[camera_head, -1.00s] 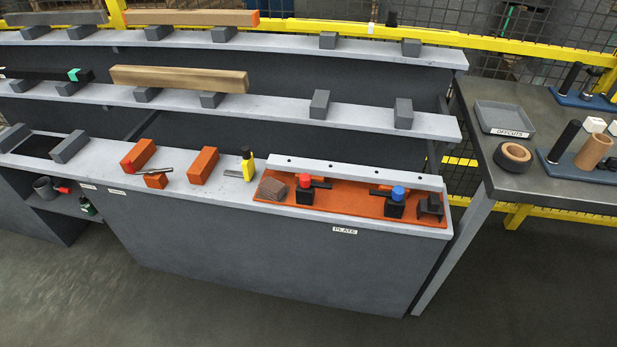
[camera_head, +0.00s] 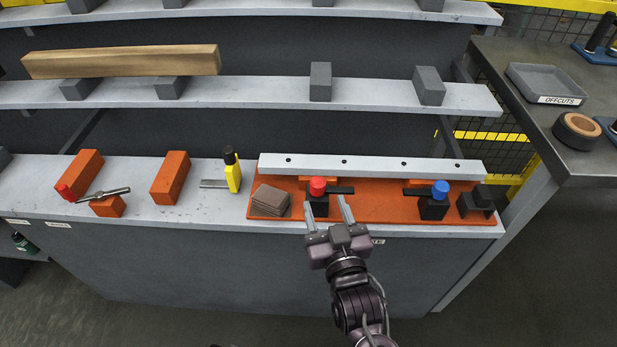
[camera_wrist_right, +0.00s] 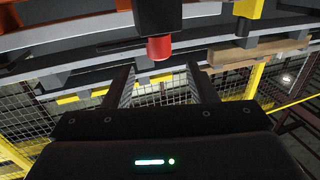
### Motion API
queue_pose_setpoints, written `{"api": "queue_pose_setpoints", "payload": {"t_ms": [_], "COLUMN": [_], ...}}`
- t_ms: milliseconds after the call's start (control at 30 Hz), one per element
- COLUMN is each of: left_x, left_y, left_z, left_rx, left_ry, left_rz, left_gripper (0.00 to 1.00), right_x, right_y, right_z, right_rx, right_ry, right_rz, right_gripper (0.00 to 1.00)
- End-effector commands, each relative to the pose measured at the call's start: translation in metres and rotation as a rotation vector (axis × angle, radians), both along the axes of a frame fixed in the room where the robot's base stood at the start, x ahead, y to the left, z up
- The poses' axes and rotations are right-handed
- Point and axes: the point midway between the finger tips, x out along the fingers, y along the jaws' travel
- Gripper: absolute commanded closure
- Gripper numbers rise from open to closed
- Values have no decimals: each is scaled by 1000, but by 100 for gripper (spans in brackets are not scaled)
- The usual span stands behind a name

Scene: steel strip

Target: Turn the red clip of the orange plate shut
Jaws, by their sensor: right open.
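The orange plate (camera_head: 375,210) lies on the near steel shelf, in front of a pale strip. On its left part stands the red clip (camera_head: 317,186), a black block with a red knob and a dark bar pointing right. In the right wrist view the red knob (camera_wrist_right: 160,48) is beyond and above the fingertips. A similar clip with a blue knob (camera_head: 441,188) stands on the right part. My right gripper (camera_head: 327,208) is open in front of the red clip, its fingers pointing at it, nothing between them. My left gripper is not in view.
Left of the red clip, a stack of brown pieces (camera_head: 270,201) lies on the plate. A black bracket (camera_head: 476,203) sits at the plate's right end. A side table with a grey tray (camera_head: 546,84) is at right.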

Motion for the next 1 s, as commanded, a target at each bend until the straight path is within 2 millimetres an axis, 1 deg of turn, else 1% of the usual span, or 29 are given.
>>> {"api": "queue_pose_setpoints", "payload": {"t_ms": [300, 433, 600, 833, 867, 1000], "left_x": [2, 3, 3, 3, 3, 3], "left_y": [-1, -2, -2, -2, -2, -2], "left_z": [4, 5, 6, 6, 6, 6], "left_rx": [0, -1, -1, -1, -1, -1], "left_ry": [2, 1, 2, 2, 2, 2], "left_rz": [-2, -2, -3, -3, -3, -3], "left_gripper": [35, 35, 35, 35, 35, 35], "right_x": [47, 62, 71, 72, 72, 72], "right_y": [13, 17, 19, 19, 19, 19], "right_z": [2, 1, 0, 0, 0, 0], "right_rx": [0, 0, 0, 0, 0, 0], "right_ry": [-4, -1, 0, 1, 1, 1], "right_rz": [0, 1, 1, 1, 1, 1], "right_gripper": [48, 48, 48, 48, 51, 69]}}
